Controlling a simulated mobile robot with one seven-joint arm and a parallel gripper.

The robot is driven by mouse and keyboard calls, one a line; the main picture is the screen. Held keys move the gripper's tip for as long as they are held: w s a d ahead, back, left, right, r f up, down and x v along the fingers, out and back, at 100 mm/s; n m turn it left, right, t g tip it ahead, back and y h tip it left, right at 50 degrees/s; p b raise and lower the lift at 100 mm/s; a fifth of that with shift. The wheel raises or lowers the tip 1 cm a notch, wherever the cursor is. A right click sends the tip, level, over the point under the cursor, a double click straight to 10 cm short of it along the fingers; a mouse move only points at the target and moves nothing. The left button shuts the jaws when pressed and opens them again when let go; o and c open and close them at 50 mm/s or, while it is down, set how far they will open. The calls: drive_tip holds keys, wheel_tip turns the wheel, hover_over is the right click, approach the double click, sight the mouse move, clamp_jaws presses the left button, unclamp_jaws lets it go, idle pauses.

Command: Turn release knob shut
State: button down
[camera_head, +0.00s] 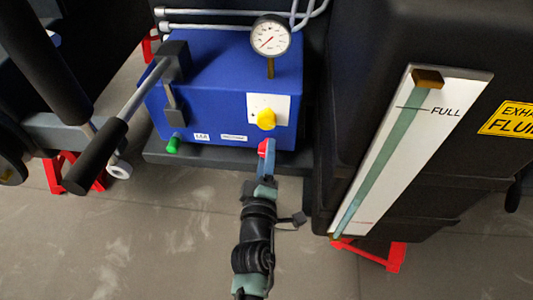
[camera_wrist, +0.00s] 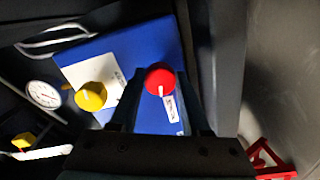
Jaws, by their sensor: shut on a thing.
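A blue box (camera_head: 220,80) carries a red knob (camera_head: 263,147) low on its front, a yellow knob (camera_head: 266,119) on a white plate and a green knob (camera_head: 173,145) at the lower left. The labels are too small to tell which knob is named release. My gripper (camera_head: 267,152) reaches the front of the box and is shut on the red knob. In the wrist view the red knob (camera_wrist: 160,80) sits between my two fingers, with a pale line on its face. The yellow knob (camera_wrist: 91,96) is left of the fingers there, apart from them.
A pressure gauge (camera_head: 270,36) stands on top of the box. A black-gripped lever (camera_head: 98,155) sticks out at the left. A dark tank with a tall level gauge (camera_head: 390,150) stands close on the right. The floor in front is open.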

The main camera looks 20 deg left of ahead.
drive_tip(key=shift+f+m+y+p, duration=0.15)
drive_tip(key=shift+m+p, duration=0.95)
drive_tip(key=shift+m, duration=2.75)
drive_tip(key=shift+m+y+p, duration=0.25)
drive_tip(key=shift+m+p, duration=0.8)
drive_tip(key=shift+m, duration=2.8)
drive_tip(key=shift+c, duration=1.8)
unclamp_jaws()
drive_tip(key=p+v, duration=0.4)
drive_tip(key=v, duration=0.9)
drive_tip(key=shift+p, duration=0.35)
